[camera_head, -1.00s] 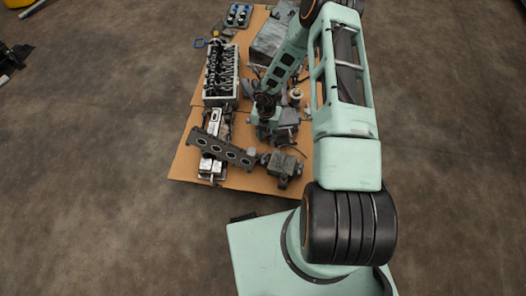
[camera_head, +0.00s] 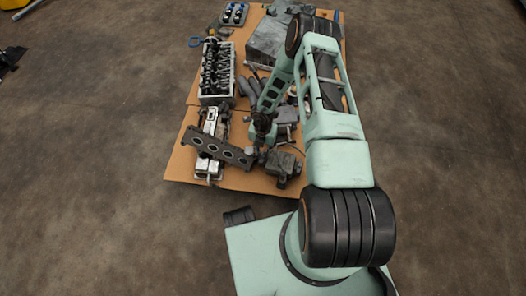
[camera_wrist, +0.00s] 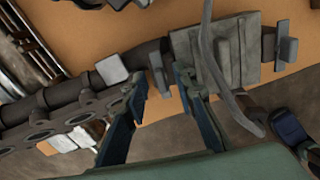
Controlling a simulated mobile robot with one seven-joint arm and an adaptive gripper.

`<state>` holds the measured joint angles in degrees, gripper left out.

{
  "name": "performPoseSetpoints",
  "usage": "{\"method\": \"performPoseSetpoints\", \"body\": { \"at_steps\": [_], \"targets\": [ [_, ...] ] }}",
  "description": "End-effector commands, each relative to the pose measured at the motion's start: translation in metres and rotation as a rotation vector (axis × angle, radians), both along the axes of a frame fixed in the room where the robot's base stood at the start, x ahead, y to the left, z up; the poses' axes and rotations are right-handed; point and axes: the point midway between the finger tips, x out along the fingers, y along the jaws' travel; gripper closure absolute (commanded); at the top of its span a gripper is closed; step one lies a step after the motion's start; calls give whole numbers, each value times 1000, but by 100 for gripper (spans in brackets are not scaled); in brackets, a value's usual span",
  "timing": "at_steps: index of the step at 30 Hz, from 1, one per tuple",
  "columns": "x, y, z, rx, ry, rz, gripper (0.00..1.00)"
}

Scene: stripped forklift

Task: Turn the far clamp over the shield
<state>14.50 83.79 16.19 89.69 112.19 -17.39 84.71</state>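A grey block-like part (camera_head: 283,164), which looks like the shield, lies near the front of the cardboard. In the wrist view it is a ribbed grey plate (camera_wrist: 245,60) with a curved strap (camera_wrist: 222,78) across it. Small upright tabs stand at its two ends, one at the left (camera_wrist: 158,76) and one at the right (camera_wrist: 287,46). I cannot tell which is the far clamp. My gripper (camera_wrist: 162,82) is open, its fingers apart, with the left tab showing between the fingertips. I cannot tell whether they touch it. In the head view my gripper (camera_head: 262,134) is beside the block, partly hidden.
A dark manifold with round holes (camera_head: 218,149) lies left of the block, across a metal cover (camera_head: 210,168). A cylinder head (camera_head: 217,72) and a large grey housing (camera_head: 265,42) lie farther back on the cardboard (camera_head: 180,163).

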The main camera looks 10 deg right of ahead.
Motion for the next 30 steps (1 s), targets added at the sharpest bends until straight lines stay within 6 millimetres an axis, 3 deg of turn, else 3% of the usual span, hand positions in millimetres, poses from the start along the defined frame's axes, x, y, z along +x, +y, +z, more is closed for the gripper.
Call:
{"method": "performPoseSetpoints", "body": {
  "at_steps": [4,12,23,30],
  "targets": [
    [0,0,0,0,0,0,75],
    [0,0,0,0,0,0,100],
    [0,0,0,-1,1,22,100],
    [0,1,0,0,1,133,100]
  ]
}}
